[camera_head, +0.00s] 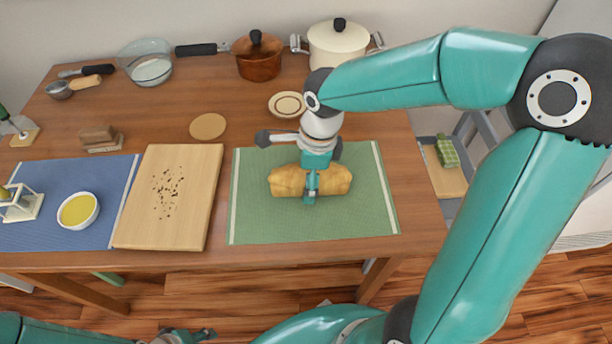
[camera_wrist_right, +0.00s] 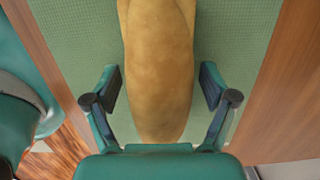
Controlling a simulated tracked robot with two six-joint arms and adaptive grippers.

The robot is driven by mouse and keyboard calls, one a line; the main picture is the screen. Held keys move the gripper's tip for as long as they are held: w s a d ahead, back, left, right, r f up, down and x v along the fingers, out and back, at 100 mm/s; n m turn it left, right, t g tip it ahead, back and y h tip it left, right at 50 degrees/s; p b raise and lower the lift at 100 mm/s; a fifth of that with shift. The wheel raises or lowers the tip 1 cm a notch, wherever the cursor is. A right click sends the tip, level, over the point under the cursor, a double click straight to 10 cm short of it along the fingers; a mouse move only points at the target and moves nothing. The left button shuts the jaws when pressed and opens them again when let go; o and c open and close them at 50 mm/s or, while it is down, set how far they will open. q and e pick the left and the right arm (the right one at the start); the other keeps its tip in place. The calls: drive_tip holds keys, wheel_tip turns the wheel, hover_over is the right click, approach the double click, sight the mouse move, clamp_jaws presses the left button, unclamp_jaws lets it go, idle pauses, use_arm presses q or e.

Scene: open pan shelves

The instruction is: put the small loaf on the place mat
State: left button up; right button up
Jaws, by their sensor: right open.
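The small loaf (camera_head: 334,180) is golden brown and lies lengthwise on the green place mat (camera_head: 270,223). My right gripper (camera_head: 311,190) is over the middle of the loaf, pointing down. In the right wrist view the loaf (camera_wrist_right: 157,70) lies between the two spread fingers of my right gripper (camera_wrist_right: 160,90), with a gap on each side. The green mat (camera_wrist_right: 230,30) shows around it. My left gripper (camera_head: 185,337) is at the bottom edge of the head view, below the table's front edge, and only partly in view.
A cutting board (camera_head: 180,225) with crumbs lies left of the mat. A blue mat (camera_head: 50,235) with a bowl of yellow liquid (camera_head: 78,210) is further left. Pots (camera_head: 257,60) (camera_head: 338,50) stand at the back. A small plate (camera_head: 287,104) and a round coaster (camera_head: 208,126) lie behind the mat.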

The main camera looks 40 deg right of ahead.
drive_tip(key=r, duration=0.4)
drive_tip(key=r+p, duration=0.1)
drive_tip(key=r, duration=0.3)
drive_tip(key=d+r+p, duration=0.1)
drive_tip(key=r, duration=0.3)
drive_tip(key=shift+s+d, duration=0.1)
drive_tip(key=shift+s, duration=0.3)
